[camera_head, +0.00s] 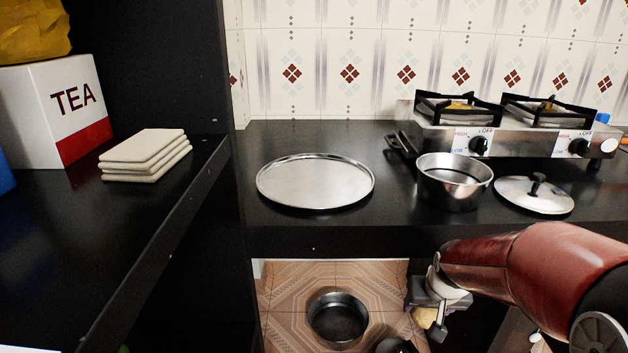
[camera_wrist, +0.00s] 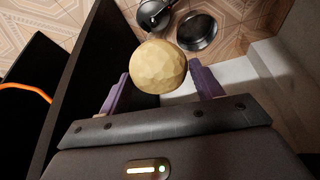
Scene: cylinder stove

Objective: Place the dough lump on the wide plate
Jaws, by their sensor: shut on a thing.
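The dough lump (camera_wrist: 158,66) is a pale yellow, faceted ball. In the wrist view it sits between the two purple fingers of my gripper (camera_wrist: 160,88), which is shut on it. In the head view the lump (camera_head: 425,317) is partly hidden by my gripper (camera_head: 432,318), low in front of the counter and below its top. The wide plate (camera_head: 315,181) is a round, shallow silver plate lying flat on the black counter. It is bare, and my gripper is below and to the right of it.
On the counter (camera_head: 400,240) right of the plate stand a steel pot (camera_head: 455,182), a lid (camera_head: 534,194) and a stove (camera_head: 520,135). A side shelf at left holds a TEA box (camera_head: 60,110) and stacked pale slabs (camera_head: 145,155). A round pan (camera_head: 337,318) is on the floor.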

